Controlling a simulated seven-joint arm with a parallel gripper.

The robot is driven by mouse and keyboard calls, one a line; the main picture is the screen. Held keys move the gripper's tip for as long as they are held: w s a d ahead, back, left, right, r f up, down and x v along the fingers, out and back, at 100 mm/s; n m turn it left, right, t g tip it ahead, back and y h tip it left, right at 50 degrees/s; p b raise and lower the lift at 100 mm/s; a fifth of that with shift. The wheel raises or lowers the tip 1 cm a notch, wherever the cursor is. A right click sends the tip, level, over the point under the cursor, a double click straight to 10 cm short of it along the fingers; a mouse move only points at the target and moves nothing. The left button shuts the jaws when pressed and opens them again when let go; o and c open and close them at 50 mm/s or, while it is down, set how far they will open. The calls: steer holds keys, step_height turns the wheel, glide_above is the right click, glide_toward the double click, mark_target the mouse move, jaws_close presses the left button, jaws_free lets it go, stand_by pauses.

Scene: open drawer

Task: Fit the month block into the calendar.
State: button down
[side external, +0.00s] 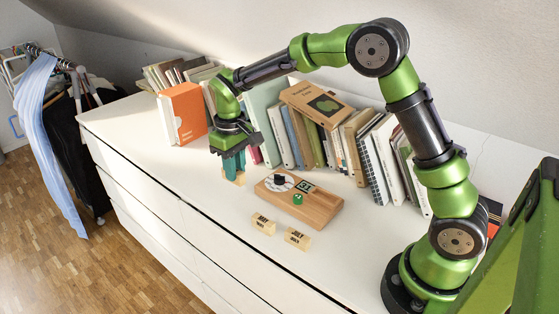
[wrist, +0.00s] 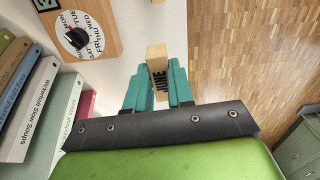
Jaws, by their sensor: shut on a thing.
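My gripper (side external: 236,165) points down at the left of the wooden calendar (side external: 322,213). Its teal fingers, also in the wrist view (wrist: 157,82), are shut on a pale wooden month block (wrist: 156,56), which reads JUNE. In the side view, the block's lower part (side external: 234,181) shows beneath the fingers; I cannot tell whether it touches the dresser top. The calendar lies flat, with a white weekday dial with a black knob (side external: 280,180), a small dark-framed piece (side external: 306,187) and a green cube (side external: 298,199). In the wrist view, the calendar (wrist: 103,45) is at upper left, apart from the block.
Two more pale lettered blocks, one (side external: 263,225) and another (side external: 297,239), lie in front of the calendar. A row of books (side external: 290,140) stands behind, with an orange box (side external: 183,114) at left. The dresser's front edge (side external: 180,203) is near my gripper.

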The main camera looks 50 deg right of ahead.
steer(key=s+d+r+m, duration=0.2)
steer(key=s+d+r, duration=0.2)
steer(key=s+d, duration=0.7)
steer(key=shift+n, duration=0.6)
steer(key=s+d+f, duration=0.1)
steer(key=s+f, duration=0.1)
steer(key=s+d+f, duration=0.1)
steer(key=s, duration=0.1)
steer(key=s+d+f, duration=0.1)
steer(key=s+f, duration=0.1)
steer(key=shift+s+d+f, duration=0.35)
steer(key=shift+s, duration=0.05)
steer(key=shift+w+f, duration=0.1)
steer(key=shift+f, duration=2.35)
steer(key=shift+f, duration=0.1)
steer(key=c, duration=1)
jaws_free()
